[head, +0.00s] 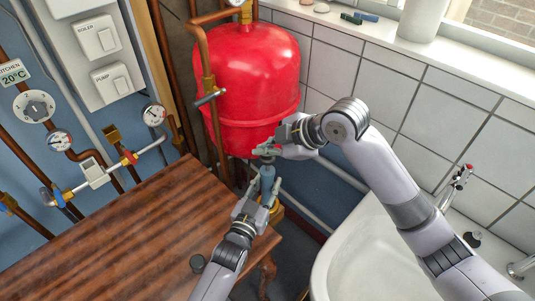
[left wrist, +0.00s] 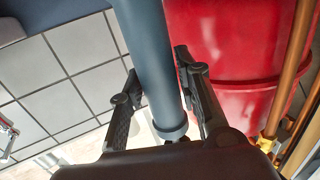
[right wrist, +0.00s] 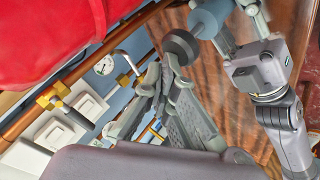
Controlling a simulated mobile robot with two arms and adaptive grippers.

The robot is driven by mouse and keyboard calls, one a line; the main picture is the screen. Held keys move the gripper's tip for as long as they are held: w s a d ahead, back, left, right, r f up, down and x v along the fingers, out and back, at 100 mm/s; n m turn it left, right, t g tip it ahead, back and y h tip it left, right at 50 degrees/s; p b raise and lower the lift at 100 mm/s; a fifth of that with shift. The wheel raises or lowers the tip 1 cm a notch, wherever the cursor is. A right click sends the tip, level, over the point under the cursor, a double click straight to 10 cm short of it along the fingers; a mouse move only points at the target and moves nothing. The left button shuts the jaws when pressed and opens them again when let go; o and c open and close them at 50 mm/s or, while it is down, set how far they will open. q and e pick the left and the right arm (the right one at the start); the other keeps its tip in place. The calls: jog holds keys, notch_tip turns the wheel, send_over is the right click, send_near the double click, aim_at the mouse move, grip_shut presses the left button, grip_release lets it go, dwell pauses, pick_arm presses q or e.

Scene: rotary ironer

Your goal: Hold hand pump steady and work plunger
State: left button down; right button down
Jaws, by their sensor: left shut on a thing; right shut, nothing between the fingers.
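In the right wrist view a dark round plunger knob (right wrist: 181,46) is just beside the closed fingertips (right wrist: 165,75). Whether they touch is unclear. The plunger rod is mostly hidden.
The red tank (head: 245,70) is close behind the right gripper. A copper pipe (head: 211,100) with a valve runs in front of it. A white basin (head: 365,250) is at right.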

aim_at(266, 158)
jog(key=shift+f, duration=1.45)
dwell(0.7)
jog(key=shift+r, duration=2.15)
jog(key=shift+r, duration=2.5)
notch_tip(266, 158, up, 4)
jog(key=shift+f, duration=0.1)
